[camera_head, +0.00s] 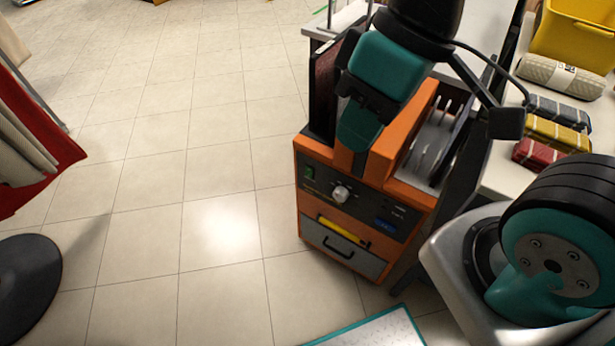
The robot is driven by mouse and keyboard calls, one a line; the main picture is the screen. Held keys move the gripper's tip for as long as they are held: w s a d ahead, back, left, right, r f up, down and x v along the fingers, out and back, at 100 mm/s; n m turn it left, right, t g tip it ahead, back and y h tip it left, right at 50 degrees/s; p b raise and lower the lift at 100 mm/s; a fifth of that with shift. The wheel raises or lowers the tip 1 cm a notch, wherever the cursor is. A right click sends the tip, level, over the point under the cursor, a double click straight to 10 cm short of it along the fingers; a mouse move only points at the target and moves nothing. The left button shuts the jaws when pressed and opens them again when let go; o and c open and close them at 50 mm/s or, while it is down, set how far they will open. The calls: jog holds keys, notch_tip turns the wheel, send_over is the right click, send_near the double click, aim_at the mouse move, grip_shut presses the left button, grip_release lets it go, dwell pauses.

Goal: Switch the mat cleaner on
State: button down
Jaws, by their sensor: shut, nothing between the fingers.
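The mat cleaner (312,226) is an orange upright machine on the floor, right of the picture's middle. Its dark front panel carries a green switch (308,172) at the left, a pale round knob (341,194) and a blue patch (385,226) at the right. I cannot tell the switch's position. My gripper (357,145), teal and black, reaches down from the top in front of the machine's upper part. It is shut and empty, above the panel and right of the switch. It hides part of the machine's top.
A drawer (340,247) with a dark handle and a yellow strip is below the panel. A white table (500,172) at the right bears rolled mats (558,135) and a yellow bin (575,35). A red rack (40,150) stands left. The tiled floor between is clear.

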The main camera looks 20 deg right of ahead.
aim_at(309, 172)
jog(key=w+a+f+t+h+b, duration=0.1)
jog(key=w+f+h+b, duration=0.3)
jog(key=f, duration=1)
jog(key=w+a+f+t+h+b, duration=0.2)
jog(key=w+f+h+b, duration=0.2)
jog(key=w+f+b, duration=0.7)
jog(key=w+a+f+t+h+b, duration=0.1)
jog(key=w+f+b, duration=0.6)
jog(key=f, duration=1)
jog(key=w+t+h, duration=0.1)
jog(key=w+h, duration=0.1)
jog(key=shift+w+a+f+t+h, duration=0.15)
jog(key=shift+a+f+t+h, duration=0.15)
jog(key=shift+h, duration=0.1)
jog(key=shift+w+d+r+b+x, duration=0.15)
jog(key=shift+d+r+b+x, duration=0.25)
jog(key=shift+x, duration=1.8)
jog(key=shift+w+d+r+b+x, duration=0.15)
jog(key=shift+b+x, duration=0.4)
jog(key=shift+x, duration=1.65)
jog(key=shift+w+d+r+b+x, duration=0.15)
jog(key=shift+r+b+x, duration=0.25)
jog(key=shift+x, duration=1.85)
jog(key=shift+f, duration=0.1)
